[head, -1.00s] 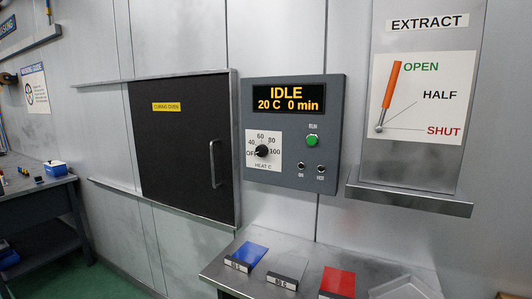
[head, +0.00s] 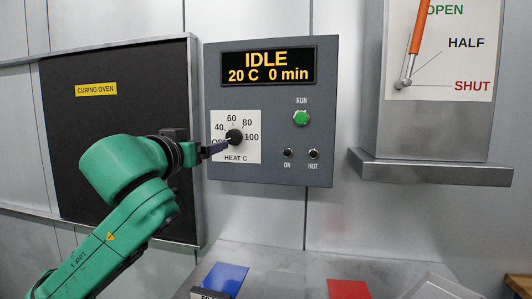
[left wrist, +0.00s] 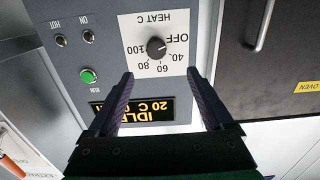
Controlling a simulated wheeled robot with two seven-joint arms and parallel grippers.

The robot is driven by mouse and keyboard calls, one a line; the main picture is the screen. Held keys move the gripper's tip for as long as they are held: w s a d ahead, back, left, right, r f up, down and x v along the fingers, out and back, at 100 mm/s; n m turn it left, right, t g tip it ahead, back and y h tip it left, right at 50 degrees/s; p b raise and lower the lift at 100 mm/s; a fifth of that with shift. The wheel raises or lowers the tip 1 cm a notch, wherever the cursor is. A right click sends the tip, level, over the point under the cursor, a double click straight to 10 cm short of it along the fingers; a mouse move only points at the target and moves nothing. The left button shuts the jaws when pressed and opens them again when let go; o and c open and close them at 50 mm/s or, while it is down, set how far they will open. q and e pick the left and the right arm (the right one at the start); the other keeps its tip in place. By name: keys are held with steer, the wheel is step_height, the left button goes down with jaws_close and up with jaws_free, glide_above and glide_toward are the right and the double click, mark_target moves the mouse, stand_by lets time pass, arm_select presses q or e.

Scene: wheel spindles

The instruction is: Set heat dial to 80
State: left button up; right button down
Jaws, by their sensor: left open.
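The heat dial (head: 234,137) is a round black knob on a white scale plate marked OFF, 40, 60, 80 and 100. In the left wrist view, which is upside down, the dial (left wrist: 157,46) has its light mark toward OFF. My left gripper (head: 217,149) is at the lower left of the dial in the head view and partly covers the plate around OFF. In the left wrist view its two dark fingers (left wrist: 160,73) are spread apart with nothing between them, and the dial shows beyond their tips. My right gripper is not in view.
The display (head: 268,67) reads IDLE, 20 C, 0 min. A green RUN button (head: 301,118) and ON and HOT lamps sit right of the dial. The oven door (head: 90,130) is behind my left arm. A shelf (head: 430,168) juts out at right, above a bench with coloured plates.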

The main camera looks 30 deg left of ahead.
arm_select(q)
steer(key=p, duration=0.6)
glide_toward(232, 136)
steer(key=w+r, duration=0.1)
steer(key=w, duration=0.1)
steer(key=p+x, duration=0.1)
steer(key=x, duration=0.1)
steer(key=p+x, duration=0.1)
steer(key=x, duration=0.1)
steer(key=p+x, duration=0.1)
steer(key=x, duration=0.1)
steer(key=shift+w+a+f, duration=0.1)
steer(key=shift+a+f, duration=0.25)
steer(key=shift+f, duration=0.05)
steer(key=shift+w+f, duration=0.15)
steer(key=c, duration=0.4)
jaws_close()
